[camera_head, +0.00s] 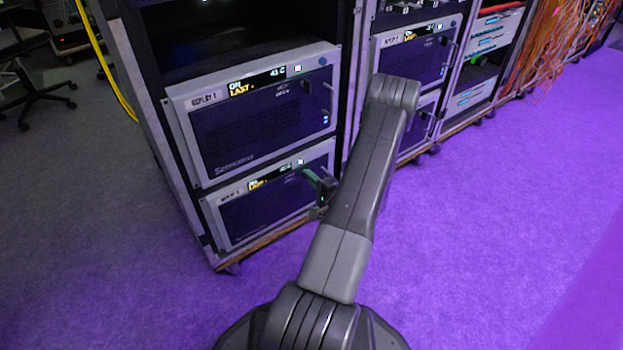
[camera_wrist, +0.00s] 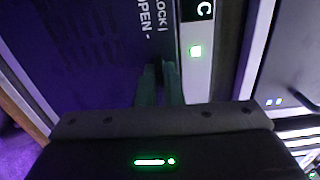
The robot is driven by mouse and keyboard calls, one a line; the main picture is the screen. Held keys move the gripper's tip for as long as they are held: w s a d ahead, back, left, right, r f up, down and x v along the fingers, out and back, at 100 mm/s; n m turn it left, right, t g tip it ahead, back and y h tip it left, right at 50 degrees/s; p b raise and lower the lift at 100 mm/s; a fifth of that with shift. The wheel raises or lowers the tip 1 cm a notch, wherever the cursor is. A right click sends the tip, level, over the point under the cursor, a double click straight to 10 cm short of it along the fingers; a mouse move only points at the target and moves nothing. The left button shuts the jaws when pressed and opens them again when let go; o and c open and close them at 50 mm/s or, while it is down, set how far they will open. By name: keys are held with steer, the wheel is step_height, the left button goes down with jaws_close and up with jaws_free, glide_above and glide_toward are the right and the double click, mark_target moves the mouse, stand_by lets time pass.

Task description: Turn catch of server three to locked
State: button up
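The lower-left server (camera_head: 262,208) sits in the near rack; its small label is too blurred to read for sure. My gripper (camera_head: 318,186) is at the right part of its front, below the lit display. In the wrist view the two greenish fingers of my gripper (camera_wrist: 158,82) point at the server's dark front panel (camera_wrist: 85,45), beside the printed words LOCK and OPEN. A small dark catch (camera_wrist: 158,70) shows between the fingertips, mostly hidden by them. I cannot tell whether the fingers press on it or which way it is turned.
Another server (camera_head: 255,120) sits directly above. A second rack with servers (camera_head: 420,55) stands to the right, close by. A yellow cable (camera_head: 103,65) hangs at the left of the near rack. The purple-lit floor (camera_head: 500,220) at right is clear.

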jaws_close()
steer(key=shift+m+p, duration=0.3)
steer(key=shift+m, duration=8.4)
steer(key=o, duration=0.6)
jaws_free()
steer(key=shift+s+d, duration=0.1)
steer(key=p+v, duration=0.3)
steer(key=v, duration=1)
steer(key=shift+s+p, duration=0.3)
steer(key=shift+p, duration=0.1)
